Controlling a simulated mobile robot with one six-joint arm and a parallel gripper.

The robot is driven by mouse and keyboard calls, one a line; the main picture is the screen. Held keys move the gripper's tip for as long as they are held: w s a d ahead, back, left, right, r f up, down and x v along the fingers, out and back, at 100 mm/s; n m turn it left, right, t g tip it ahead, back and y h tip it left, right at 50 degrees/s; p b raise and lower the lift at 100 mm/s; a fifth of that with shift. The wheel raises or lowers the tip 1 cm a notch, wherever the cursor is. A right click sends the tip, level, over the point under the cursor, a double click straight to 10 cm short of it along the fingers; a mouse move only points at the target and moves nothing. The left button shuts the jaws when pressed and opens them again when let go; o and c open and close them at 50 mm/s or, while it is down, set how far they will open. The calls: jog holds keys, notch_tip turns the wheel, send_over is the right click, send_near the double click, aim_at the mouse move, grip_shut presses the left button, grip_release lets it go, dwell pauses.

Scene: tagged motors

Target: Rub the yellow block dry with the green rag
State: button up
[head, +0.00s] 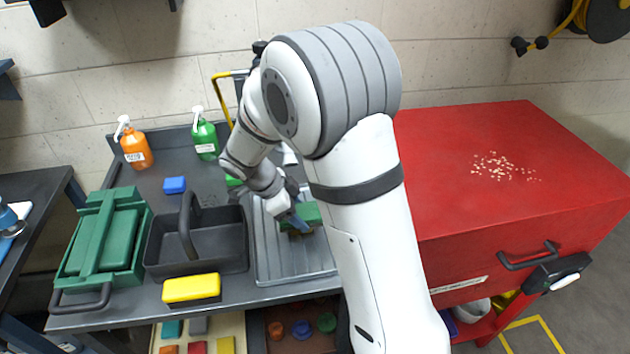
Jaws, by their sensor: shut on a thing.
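My gripper (297,224) is low over the grey ribbed tray (267,262), reaching in from the upper left. It is shut on a green piece (309,212), which looks like the green rag; my arm partly hides it. A small brownish-yellow patch shows just under the green piece at the fingertips; I cannot tell what it is. A yellow block (192,287) with a dark lower part lies at the bench's front edge, left of the tray and apart from my gripper.
A dark open caddy (215,259) with an upright handle stands left of the tray, beside a green toolbox (105,240). A blue block (174,185), an orange bottle (134,146) and a green bottle (205,138) are behind. A red cabinet (520,200) stands at right.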

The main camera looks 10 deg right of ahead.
jog(key=shift+a+p, duration=0.4)
jog(key=shift+a, duration=0.8)
jog(key=shift+d+p, duration=0.95)
jog(key=shift+d, duration=2.15)
jog(key=shift+a+p, duration=1.55)
jog(key=shift+a, duration=1.5)
jog(key=shift+d+f+b, duration=0.15)
jog(key=shift+d+b, duration=0.1)
jog(key=shift+b, duration=0.2)
jog(key=shift+d+b, duration=1.35)
jog(key=shift+d, duration=1.4)
jog(key=shift+a+b, duration=0.9)
jog(key=shift+a, duration=2.2)
jog(key=shift+d+b, duration=1.3)
jog(key=shift+d, duration=1.8)
notch_tip(320, 180, up, 2)
jog(key=shift+w+r+p, duration=0.1)
jog(key=shift+r+p, duration=0.15)
jog(key=shift+p, duration=0.15)
jog(key=shift+r+p, duration=1)
jog(key=shift+r, duration=1.95)
